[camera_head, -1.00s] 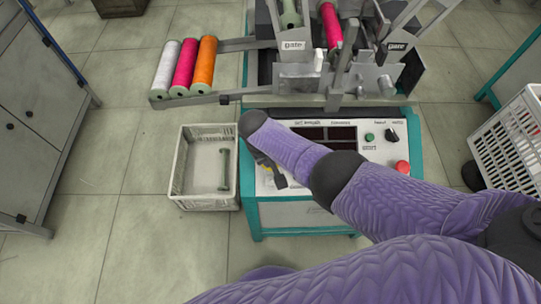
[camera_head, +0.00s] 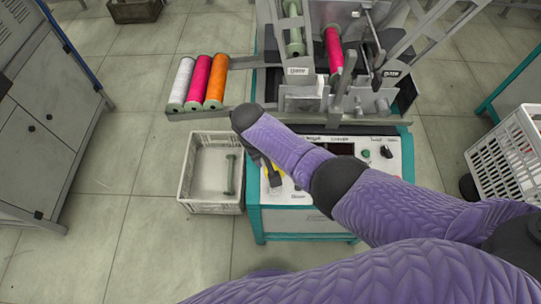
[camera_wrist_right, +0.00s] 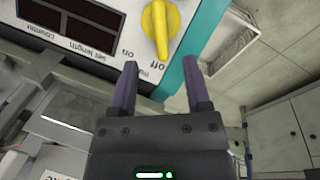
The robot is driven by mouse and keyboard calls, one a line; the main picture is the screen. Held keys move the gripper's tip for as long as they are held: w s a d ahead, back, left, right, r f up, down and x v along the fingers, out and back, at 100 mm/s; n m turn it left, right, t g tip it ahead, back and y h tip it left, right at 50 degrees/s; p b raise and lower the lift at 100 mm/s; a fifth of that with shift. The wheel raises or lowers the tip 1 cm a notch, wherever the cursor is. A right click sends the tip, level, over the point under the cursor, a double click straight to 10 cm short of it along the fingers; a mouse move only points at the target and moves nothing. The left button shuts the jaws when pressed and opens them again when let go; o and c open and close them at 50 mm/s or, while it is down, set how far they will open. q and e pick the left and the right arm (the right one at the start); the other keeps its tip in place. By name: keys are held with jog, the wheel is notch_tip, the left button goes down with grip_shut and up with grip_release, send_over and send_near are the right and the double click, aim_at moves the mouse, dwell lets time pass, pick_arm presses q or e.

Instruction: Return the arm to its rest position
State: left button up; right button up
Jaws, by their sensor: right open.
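My right arm, purple with black joints, comes in from the right in the head view and crosses in front of the winding machine's control panel (camera_head: 378,153). My right gripper (camera_head: 274,182) is a small dark shape at the panel's left end, partly hidden by my forearm. In the right wrist view the gripper (camera_wrist_right: 160,68) is open, with two apart fingers and nothing between them. A yellow on/off knob (camera_wrist_right: 158,28) on the panel lies just beyond the fingertips, apart from them as far as I can tell. My left gripper is not in view.
A grey bin (camera_head: 211,205) with a green bobbin (camera_head: 231,174) stands left of the machine. White, pink and orange thread spools (camera_head: 200,84) sit on a bracket above it. A white crate (camera_head: 510,155) is at right, a grey cabinet (camera_head: 45,130) at left. Floor between cabinet and bin is clear.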

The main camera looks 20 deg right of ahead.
jog(key=shift+f, duration=0.1)
jog(key=s+d+f+y, duration=0.1)
jog(key=s+d+f, duration=0.2)
jog(key=s+f, duration=0.75)
jog(key=s+d+f+y, duration=0.1)
jog(key=s+d+f, duration=0.2)
jog(key=s+f, duration=0.75)
jog(key=s+d, duration=0.3)
jog(key=s, duration=1.4)
jog(key=shift+s+d+r, duration=0.15)
jog(key=shift+s+r, duration=0.05)
jog(key=shift+s, duration=0.05)
